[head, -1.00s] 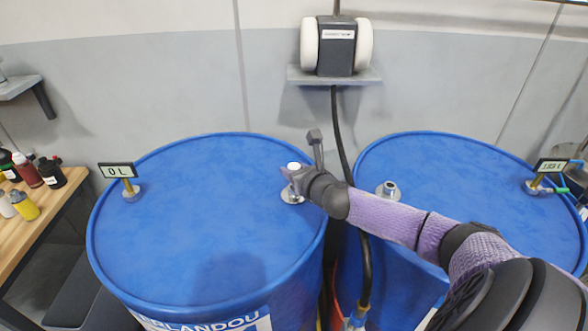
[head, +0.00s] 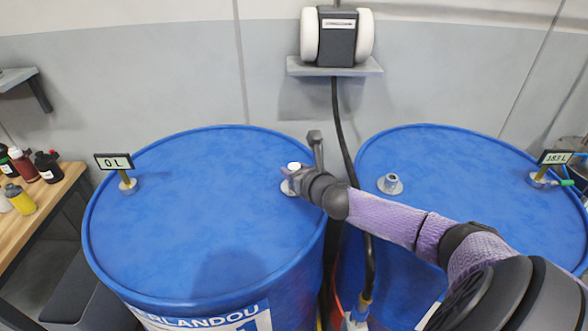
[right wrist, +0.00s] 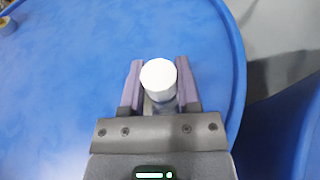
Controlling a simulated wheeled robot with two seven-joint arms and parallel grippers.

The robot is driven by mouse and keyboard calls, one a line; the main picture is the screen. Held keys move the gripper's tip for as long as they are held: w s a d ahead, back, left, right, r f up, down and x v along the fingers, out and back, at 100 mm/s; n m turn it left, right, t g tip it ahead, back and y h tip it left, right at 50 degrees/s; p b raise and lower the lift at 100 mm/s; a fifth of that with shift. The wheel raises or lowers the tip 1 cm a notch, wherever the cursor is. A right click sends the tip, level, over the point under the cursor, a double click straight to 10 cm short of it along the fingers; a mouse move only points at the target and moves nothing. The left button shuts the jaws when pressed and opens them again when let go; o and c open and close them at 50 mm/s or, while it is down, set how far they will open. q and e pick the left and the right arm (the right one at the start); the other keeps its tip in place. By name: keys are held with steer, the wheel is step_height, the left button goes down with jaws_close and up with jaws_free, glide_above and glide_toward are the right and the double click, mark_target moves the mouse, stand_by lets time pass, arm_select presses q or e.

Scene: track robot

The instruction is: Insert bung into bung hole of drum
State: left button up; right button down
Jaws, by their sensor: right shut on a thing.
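The white-topped bung (head: 294,167) is held over the right side of the left blue drum (head: 200,220). My right gripper (head: 291,172) is shut on it. In the right wrist view, the two purple fingers (right wrist: 159,88) stand on either side of the round white top (right wrist: 158,77). Directly under the bung is a pale round fitting (head: 288,188) on the drum lid, partly covered by the gripper. Whether the bung's lower end is in the hole cannot be told. My left gripper is not in view.
A second blue drum (head: 440,190) stands close on the right, with a metal fitting (head: 390,184) on its lid. A black hose (head: 345,140) hangs between the drums. A gauge reading 0 L (head: 114,162) stands at the left drum's far left. A bench (head: 45,205) with bottles is left.

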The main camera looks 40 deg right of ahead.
steer(key=shift+f+b, duration=0.3)
steer(key=shift+f, duration=0.2)
steer(key=shift+c, duration=1.6)
jaws_free()
steer(key=shift+r, duration=0.1)
steer(key=shift+o, duration=0.4)
steer(key=shift+s, duration=0.2)
steer(key=p+v, duration=0.2)
steer(key=v, duration=0.6)
steer(key=shift+s+a+r, duration=0.1)
steer(key=shift+s+r, duration=0.05)
steer(key=shift+s, duration=0.15)
steer(key=shift+s+r+p, duration=0.1)
steer(key=shift+s+p, duration=0.2)
steer(key=shift+s, duration=0.1)
